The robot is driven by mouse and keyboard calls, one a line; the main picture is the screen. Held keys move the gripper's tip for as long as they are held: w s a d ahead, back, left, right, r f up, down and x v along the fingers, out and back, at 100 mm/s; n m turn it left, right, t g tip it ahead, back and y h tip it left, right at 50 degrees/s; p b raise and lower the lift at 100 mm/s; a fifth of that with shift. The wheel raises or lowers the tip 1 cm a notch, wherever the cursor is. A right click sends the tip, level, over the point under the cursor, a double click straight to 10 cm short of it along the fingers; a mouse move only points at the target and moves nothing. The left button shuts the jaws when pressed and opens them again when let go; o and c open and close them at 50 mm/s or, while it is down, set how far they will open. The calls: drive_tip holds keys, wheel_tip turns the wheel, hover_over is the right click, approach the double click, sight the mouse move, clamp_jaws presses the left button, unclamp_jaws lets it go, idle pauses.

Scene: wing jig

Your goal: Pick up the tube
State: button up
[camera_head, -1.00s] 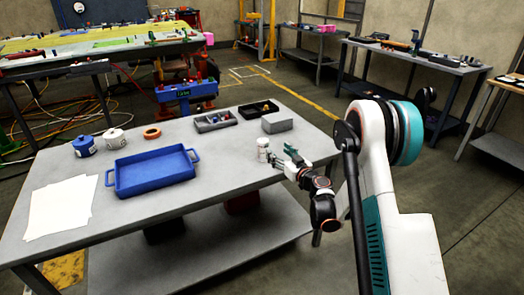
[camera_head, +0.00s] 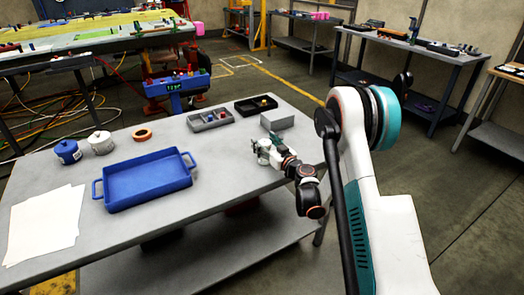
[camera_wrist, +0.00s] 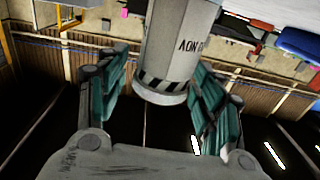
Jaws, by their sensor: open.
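The tube (camera_wrist: 178,45) is a pale grey-white cylinder with dark lettering and a black-and-white striped band near its end. The fingers are open. In the head view my gripper (camera_head: 268,152) is at the tube's place near the table's right side, and the tube is mostly hidden by the fingers there.
The grey table (camera_head: 225,170) holds a blue tray (camera_head: 148,181), white paper sheets (camera_head: 45,225), a blue pot (camera_head: 67,152), a white pot (camera_head: 101,143) and an orange ring (camera_head: 142,134). A grey block (camera_head: 277,119) and two small bins (camera_head: 209,119) stand behind my gripper.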

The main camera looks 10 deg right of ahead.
drive_tip(key=shift+s+r, duration=0.1)
drive_tip(key=c, duration=1.2)
